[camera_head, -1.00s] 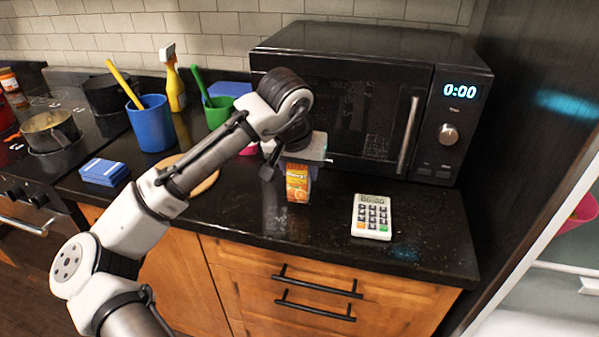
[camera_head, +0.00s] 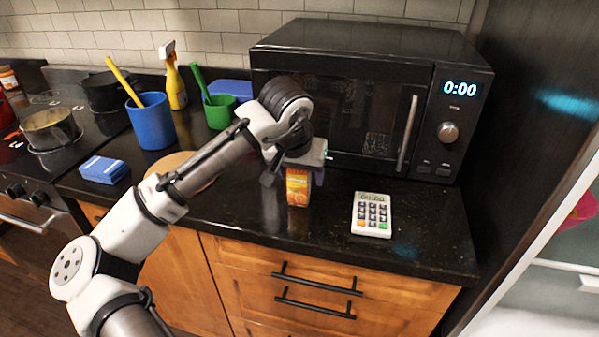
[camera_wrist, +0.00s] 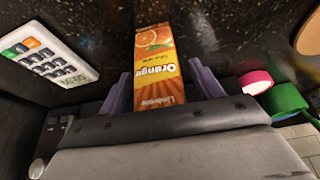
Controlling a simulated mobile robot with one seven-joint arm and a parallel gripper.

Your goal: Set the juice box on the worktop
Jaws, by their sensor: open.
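The orange juice box (camera_head: 298,187) stands upright on the black worktop (camera_head: 335,228), in front of the microwave. It also shows in the wrist view (camera_wrist: 160,68), with its orange label toward the camera. My gripper (camera_head: 300,172) is right above and around the top of the box. In the wrist view its two purple-grey fingers (camera_wrist: 160,90) are on either side of the box, with a gap showing at each side. The gripper is open. The upper end of the box is hidden by the gripper body.
A white calculator (camera_head: 372,214) lies right of the box. The microwave (camera_head: 370,95) stands behind. A blue cup (camera_head: 151,122), a green cup (camera_head: 220,112) and a round wooden board (camera_head: 190,170) are to the left. The worktop's front strip is clear.

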